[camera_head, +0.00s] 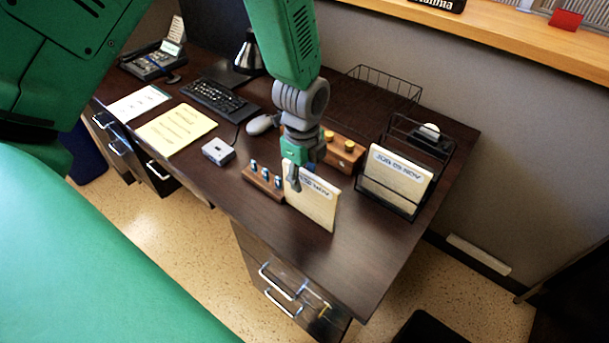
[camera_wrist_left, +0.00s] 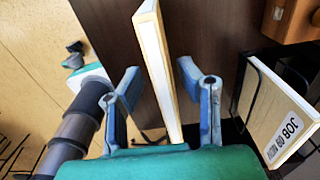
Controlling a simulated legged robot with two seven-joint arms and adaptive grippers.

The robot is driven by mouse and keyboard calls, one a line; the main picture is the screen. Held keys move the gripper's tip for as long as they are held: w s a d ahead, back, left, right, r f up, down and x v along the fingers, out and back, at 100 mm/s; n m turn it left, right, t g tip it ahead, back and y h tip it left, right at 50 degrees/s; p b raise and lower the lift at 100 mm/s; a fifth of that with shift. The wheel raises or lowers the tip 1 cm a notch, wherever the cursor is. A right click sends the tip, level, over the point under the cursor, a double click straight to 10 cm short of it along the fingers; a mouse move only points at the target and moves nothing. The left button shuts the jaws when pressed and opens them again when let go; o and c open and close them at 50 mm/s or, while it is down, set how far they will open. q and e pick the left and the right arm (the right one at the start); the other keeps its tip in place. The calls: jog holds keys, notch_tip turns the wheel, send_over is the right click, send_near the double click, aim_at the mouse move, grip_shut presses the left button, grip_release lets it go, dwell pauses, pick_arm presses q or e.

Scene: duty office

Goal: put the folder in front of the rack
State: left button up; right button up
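A cream folder (camera_head: 314,201) stands upright on the desk, beside the small wooden holder with blue-topped pieces. My left gripper (camera_head: 293,172) is over its upper edge. In the left wrist view the fingers of this gripper (camera_wrist_left: 158,84) are spread on both sides of the folder (camera_wrist_left: 160,62), with gaps visible. The black wire rack (camera_head: 412,208) stands to the right and holds another cream folder (camera_head: 398,177) with a label. That labelled folder shows in the wrist view too (camera_wrist_left: 277,110). What looks like my right gripper (camera_wrist_left: 74,52) is small at the left there; its fingers are unclear.
The wooden holder (camera_head: 262,181) is close left of the folder. A wooden block with yellow knobs (camera_head: 342,153) is behind. A grey box (camera_head: 218,151), mouse (camera_head: 260,124) and keyboard (camera_head: 219,98) lie further left. The desk's front right (camera_head: 355,262) is bare.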

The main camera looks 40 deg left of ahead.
pick_arm(q)
jog(key=shift+w+d+r, duration=0.1)
jog(key=shift+d+r, duration=0.05)
jog(key=shift+d, duration=0.5)
jog(key=shift+d+r, duration=0.1)
jog(key=shift+r, duration=0.1)
notch_tip(320, 180, up, 12)
jog(key=shift+f+p, duration=0.15)
jog(key=shift+p, duration=0.25)
pick_arm(e)
jog(key=shift+d+r, duration=0.2)
jog(key=shift+d, duration=0.4)
pick_arm(q)
jog(key=shift+a+f, duration=0.1)
jog(key=shift+a, duration=0.4)
pick_arm(e)
jog(key=shift+a+r, duration=0.1)
jog(key=shift+a, duration=0.25)
